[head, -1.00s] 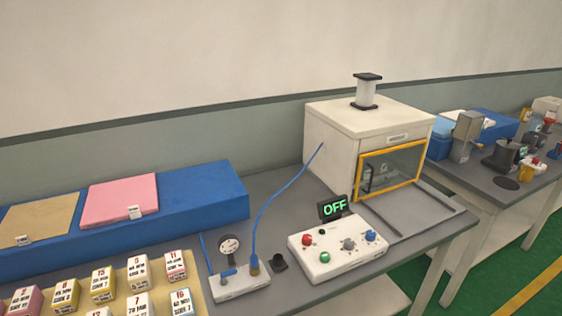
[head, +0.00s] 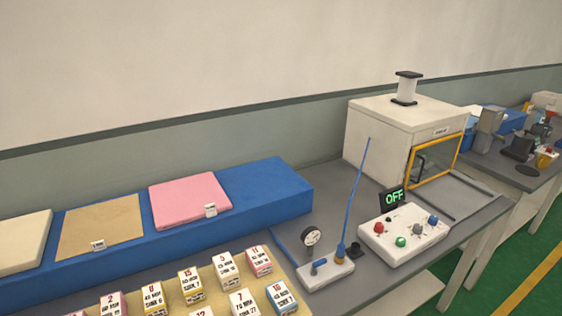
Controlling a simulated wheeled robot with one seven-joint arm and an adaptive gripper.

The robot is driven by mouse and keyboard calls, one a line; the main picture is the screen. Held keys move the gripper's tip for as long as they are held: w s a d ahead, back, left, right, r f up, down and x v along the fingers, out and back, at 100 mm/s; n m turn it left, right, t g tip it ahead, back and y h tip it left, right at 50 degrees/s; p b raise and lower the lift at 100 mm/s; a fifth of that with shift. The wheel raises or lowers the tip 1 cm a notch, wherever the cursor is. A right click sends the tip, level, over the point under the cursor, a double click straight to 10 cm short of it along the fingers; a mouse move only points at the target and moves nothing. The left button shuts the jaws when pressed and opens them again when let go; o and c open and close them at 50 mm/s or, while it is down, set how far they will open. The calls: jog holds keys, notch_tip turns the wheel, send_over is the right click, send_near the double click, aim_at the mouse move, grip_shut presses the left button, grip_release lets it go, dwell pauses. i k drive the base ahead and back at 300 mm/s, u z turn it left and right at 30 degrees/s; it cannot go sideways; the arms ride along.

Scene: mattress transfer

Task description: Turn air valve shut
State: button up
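A small white air unit (head: 328,274) stands on the grey bench at lower centre right. A blue hose (head: 357,190) rises from the fitting towards the white cabinet. The blue handle seems to lie along the unit, but it is too small to tell its exact setting. The gauge reading is too small to make out. My gripper is not in view.
A white control box (head: 401,252) with coloured knobs and a green "OFF" display (head: 393,197) stands right of the unit. Behind is a white cabinet (head: 385,138) with a yellow-framed door (head: 434,159). Labelled blocks (head: 243,304) fill the bench to the left, before a blue platform (head: 265,190).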

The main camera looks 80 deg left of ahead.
aim_at(321, 262)
jog(key=u, duration=0.05)
jog(key=k, duration=0.55)
jog(key=u, duration=1.95)
